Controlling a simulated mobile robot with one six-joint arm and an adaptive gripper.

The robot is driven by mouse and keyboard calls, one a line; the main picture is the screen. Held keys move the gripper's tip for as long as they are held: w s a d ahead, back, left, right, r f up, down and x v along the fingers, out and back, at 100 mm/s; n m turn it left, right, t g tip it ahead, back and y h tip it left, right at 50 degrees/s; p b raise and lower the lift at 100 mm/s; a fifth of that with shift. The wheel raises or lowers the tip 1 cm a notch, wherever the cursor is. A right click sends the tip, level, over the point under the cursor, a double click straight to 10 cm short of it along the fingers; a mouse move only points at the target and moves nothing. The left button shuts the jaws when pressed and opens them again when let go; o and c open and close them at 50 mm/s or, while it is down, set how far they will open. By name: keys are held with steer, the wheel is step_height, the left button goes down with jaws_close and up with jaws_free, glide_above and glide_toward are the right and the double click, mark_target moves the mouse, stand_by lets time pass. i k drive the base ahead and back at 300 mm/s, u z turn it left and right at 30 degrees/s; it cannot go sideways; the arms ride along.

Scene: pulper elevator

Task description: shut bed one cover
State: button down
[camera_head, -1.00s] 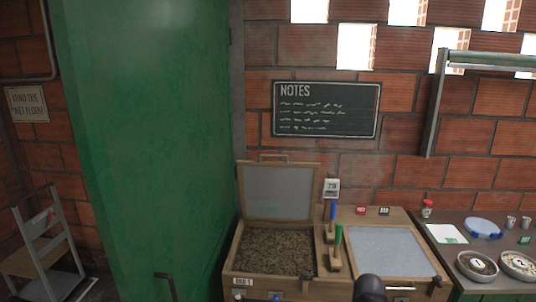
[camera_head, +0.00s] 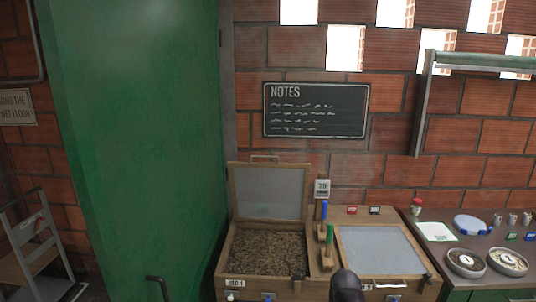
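The bed one box (camera_head: 225,270) is a wooden bed with a "BED 1" label on its front, filled with brown, straw-like material (camera_head: 265,252). Its cover (camera_head: 269,191) is a wood-framed grey panel that stands open, upright at the back of the box, with a handle on its top edge. To the right, the second bed's cover (camera_head: 374,250) lies flat and shut. A dark rounded part of my arm shows at the bottom, in front of the second bed. My gripper's fingers cannot be made out.
Blue- and green-handled tools (camera_head: 328,240) stand between the beds. A tall green panel (camera_head: 130,150) rises close on the left. A side table (camera_head: 480,235) with bowls (camera_head: 467,262) is at right. A grey hand truck (camera_head: 38,245) stands far left.

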mark_target(307, 166)
steer(key=z, duration=0.05)
steer(key=i, duration=0.95)
steer(key=u, duration=0.05)
